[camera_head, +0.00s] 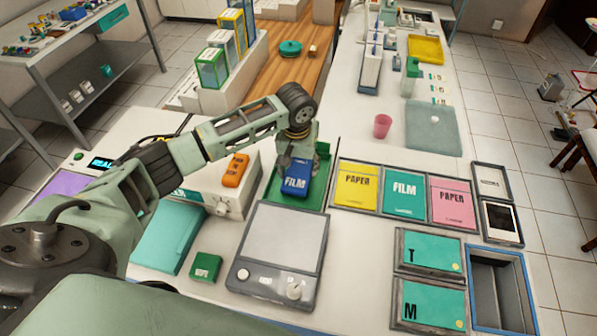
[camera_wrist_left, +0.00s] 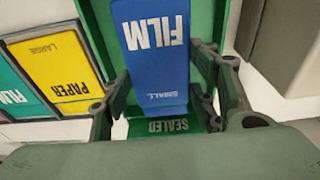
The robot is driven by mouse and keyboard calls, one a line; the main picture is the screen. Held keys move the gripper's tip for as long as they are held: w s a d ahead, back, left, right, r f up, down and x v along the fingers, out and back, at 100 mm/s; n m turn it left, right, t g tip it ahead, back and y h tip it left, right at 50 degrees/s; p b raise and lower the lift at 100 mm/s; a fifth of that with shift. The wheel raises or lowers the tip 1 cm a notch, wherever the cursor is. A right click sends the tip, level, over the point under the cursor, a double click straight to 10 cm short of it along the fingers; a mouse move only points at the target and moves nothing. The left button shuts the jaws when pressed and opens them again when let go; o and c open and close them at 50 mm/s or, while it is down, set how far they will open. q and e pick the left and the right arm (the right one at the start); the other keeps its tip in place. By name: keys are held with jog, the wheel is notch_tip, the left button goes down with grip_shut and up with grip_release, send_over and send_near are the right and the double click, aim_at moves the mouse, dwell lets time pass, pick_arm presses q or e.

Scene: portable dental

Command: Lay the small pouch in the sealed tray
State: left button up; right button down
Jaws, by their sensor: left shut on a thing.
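The small pouch (camera_head: 295,178) is blue with the word FILM, and the left wrist view shows FILM SMALL on it (camera_wrist_left: 153,62). My left gripper (camera_head: 298,152) is shut on this pouch, with its fingers on either side of it (camera_wrist_left: 165,90). The sealed tray (camera_head: 320,178) is green and lies under the pouch in the head view. Its SEALED label shows at the near edge in the left wrist view (camera_wrist_left: 166,126). The pouch is over the tray's area; I cannot tell whether it touches the tray floor. My right gripper is not in view.
A grey scale (camera_head: 280,240) stands just in front of the tray. A yellow PAPER pouch (camera_head: 357,185) lies in a holder to the right. A white device with an orange item (camera_head: 236,170) stands to the left. A pink cup (camera_head: 382,126) stands further back.

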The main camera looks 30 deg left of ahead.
aim_at(298, 170)
pick_arm(q)
jog(key=shift+a+f, duration=0.1)
jog(key=shift+f, duration=0.15)
notch_tip(298, 170, down, 3)
jog(key=shift+f+p, duration=0.15)
jog(key=shift+p, duration=0.5)
jog(key=shift+f, duration=0.2)
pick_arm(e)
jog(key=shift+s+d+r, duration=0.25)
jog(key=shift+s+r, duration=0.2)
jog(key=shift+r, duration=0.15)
pick_arm(q)
jog(key=shift+f, duration=0.15)
jog(key=o, duration=1.3)
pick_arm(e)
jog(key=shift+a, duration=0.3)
